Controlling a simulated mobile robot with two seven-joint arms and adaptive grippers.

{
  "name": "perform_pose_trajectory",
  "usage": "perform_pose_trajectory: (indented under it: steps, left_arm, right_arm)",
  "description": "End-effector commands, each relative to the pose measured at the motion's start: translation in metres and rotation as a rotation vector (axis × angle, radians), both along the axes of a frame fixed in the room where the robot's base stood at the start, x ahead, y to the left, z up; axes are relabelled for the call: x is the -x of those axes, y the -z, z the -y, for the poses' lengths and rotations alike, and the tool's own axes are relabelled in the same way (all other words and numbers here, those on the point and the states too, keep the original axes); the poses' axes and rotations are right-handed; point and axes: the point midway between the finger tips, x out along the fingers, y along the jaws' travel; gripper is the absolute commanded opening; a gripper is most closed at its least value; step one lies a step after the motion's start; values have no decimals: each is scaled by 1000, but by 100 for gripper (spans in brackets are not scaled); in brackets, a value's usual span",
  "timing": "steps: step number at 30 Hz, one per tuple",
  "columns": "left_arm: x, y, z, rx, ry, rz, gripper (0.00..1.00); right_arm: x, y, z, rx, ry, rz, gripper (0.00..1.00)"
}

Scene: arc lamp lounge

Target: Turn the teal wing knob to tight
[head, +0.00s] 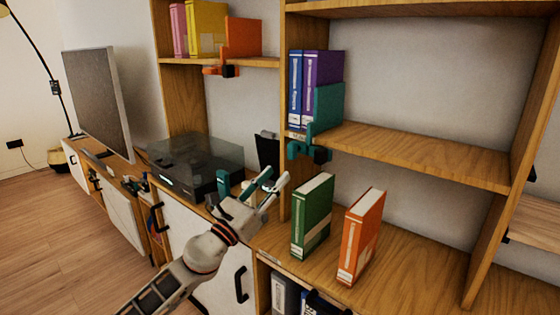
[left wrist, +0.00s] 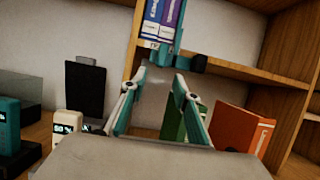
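A teal bookend (head: 328,106) stands against the blue and purple binders on the middle shelf. Its clamp at the shelf's front edge carries a teal wing knob (head: 296,150) beside a black part (head: 321,155). In the left wrist view the teal clamp (left wrist: 162,58) shows above and beyond the fingers; the knob's exact angle is too small to read. My left gripper (head: 276,181) is open and empty, below and left of the knob, apart from it. Its fingers also frame the left wrist view (left wrist: 155,92). My right gripper is not in view.
A green book (head: 312,217) and an orange book (head: 361,236) stand on the lower top, right of my left gripper. A turntable with a clear lid (head: 195,160) is to the left. An orange bookend (head: 242,38) is clamped on the upper left shelf.

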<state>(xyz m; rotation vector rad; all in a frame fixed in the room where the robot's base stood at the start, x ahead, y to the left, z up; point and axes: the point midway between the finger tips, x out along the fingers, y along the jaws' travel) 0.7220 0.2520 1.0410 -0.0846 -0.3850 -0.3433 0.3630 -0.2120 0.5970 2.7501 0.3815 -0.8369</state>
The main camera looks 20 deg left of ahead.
Motion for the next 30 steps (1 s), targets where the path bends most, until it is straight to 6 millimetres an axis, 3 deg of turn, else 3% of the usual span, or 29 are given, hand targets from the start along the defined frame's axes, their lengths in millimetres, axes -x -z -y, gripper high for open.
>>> perform_pose_trajectory:
  steps: [18,29,30]
  left_arm:
    - [-64,-29,23,-16,-4,7,31]
    - [-69,-31,25,-15,-2,7,31]
    - [-69,-31,25,-15,-2,7,23]
  right_arm:
    - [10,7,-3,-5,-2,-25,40]
    - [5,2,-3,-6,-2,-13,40]
    - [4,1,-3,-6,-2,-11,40]
